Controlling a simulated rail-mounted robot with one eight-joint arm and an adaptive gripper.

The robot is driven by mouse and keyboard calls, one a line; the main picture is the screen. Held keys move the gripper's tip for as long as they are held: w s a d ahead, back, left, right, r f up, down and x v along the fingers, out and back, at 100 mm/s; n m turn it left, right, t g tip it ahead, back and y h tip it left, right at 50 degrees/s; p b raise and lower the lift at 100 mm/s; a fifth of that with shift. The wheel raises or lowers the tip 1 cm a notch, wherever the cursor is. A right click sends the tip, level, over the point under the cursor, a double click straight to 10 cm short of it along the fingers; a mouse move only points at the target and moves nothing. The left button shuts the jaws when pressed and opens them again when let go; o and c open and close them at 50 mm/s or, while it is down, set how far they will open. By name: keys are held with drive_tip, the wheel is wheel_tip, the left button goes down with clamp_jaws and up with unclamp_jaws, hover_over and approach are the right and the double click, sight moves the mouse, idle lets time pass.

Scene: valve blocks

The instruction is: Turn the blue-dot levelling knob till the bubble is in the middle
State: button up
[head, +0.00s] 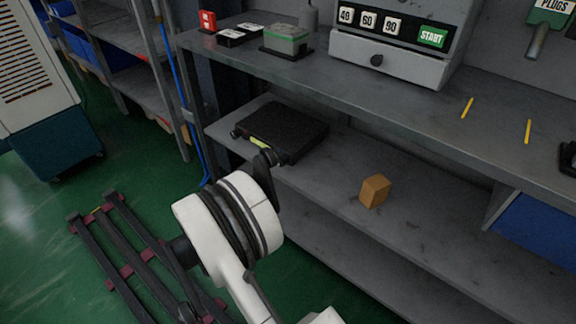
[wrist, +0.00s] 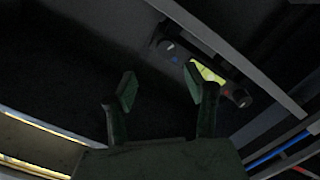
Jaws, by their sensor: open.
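A flat black levelling device (head: 290,128) sits on the lower shelf in the head view, with a yellow-green vial (head: 259,143) on its front. The vial also shows in the wrist view (wrist: 206,73); I cannot make out the bubble. In the wrist view a dark knob (wrist: 166,46) stands beside a faint blue dot (wrist: 174,60). Another dark knob (wrist: 241,98) is beside a red dot at the vial's other end. My gripper (wrist: 160,87) is open, its two green-padded fingers apart with nothing between them. One fingertip appears in front of the vial; contact cannot be told.
An orange-brown block (head: 374,191) sits on the lower shelf right of the device. The upper shelf (head: 330,82) overhangs the device's back. A blue bin (head: 540,233) is at the right. The shelf between device and block is clear.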

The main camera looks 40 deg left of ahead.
sight(279, 163)
drive_tip(key=shift+n+t+y, duration=0.3)
drive_tip(key=shift+n+t, duration=0.1)
drive_tip(key=w+b, duration=0.1)
drive_tip(key=w, duration=0.3)
drive_tip(key=w+b, duration=0.1)
drive_tip(key=w, duration=0.3)
drive_tip(key=w+f+b, duration=0.1)
drive_tip(key=w+b, duration=0.1)
drive_tip(key=w, duration=0.2)
drive_tip(key=shift+w+d+f, duration=0.1)
drive_tip(key=shift+w, duration=0.15)
drive_tip(key=c, duration=1.1)
